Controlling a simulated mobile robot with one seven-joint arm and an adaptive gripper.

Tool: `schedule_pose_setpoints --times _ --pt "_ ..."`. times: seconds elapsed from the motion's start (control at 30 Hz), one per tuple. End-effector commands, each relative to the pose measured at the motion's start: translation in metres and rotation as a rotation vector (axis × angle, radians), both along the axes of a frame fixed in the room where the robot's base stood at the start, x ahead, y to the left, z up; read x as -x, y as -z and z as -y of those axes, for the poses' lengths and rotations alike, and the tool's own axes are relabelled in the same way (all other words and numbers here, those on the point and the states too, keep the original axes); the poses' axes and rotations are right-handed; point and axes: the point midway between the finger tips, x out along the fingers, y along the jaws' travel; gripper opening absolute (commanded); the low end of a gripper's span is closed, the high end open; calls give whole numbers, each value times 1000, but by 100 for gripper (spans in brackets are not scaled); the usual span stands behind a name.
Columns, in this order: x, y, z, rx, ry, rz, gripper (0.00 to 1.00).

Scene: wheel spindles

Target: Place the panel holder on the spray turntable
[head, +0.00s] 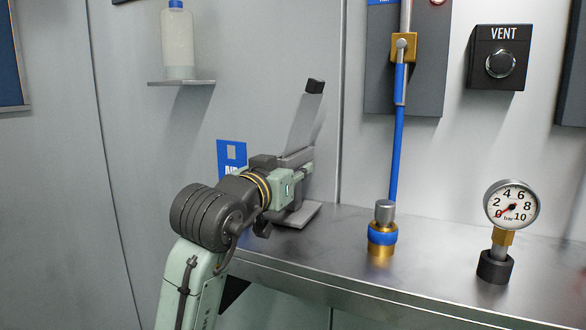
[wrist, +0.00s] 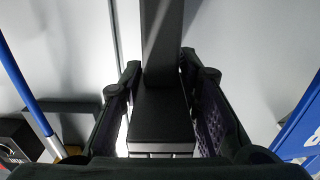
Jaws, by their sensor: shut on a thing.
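The panel holder (head: 304,118) is a tall, narrow grey plate with a black top end, leaning slightly right in the head view. A flat grey foot (head: 299,214) shows below it at the bench's left end; I cannot tell whether it touches the bench. My gripper (head: 298,171) is shut on the holder's lower part, and my wrist hides much of that part. In the wrist view the holder (wrist: 160,105) is a dark upright bar between both fingers of my gripper (wrist: 158,122). I cannot make out the spray turntable in either view.
The metal bench (head: 340,240) carries a brass and blue fitting (head: 382,238) with a blue hose and a pressure gauge (head: 511,206). A wall shelf (head: 181,83) holds a bottle (head: 177,43). A vent knob box (head: 499,58) is on the back wall. Bare bench lies right of the holder.

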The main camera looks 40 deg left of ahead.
Motion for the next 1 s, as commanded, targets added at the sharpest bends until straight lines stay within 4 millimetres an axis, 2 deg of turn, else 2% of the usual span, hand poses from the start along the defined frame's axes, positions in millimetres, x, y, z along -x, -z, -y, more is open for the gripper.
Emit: schedule_pose_setpoints --times 0.37,0.4,0.67,1.0 --pt "0 4 1 -3 1 4 0" --pt "0 4 1 -2 1 1 32" --pt "0 4 1 -1 1 2 49" --pt "0 1 1 -2 0 1 50"
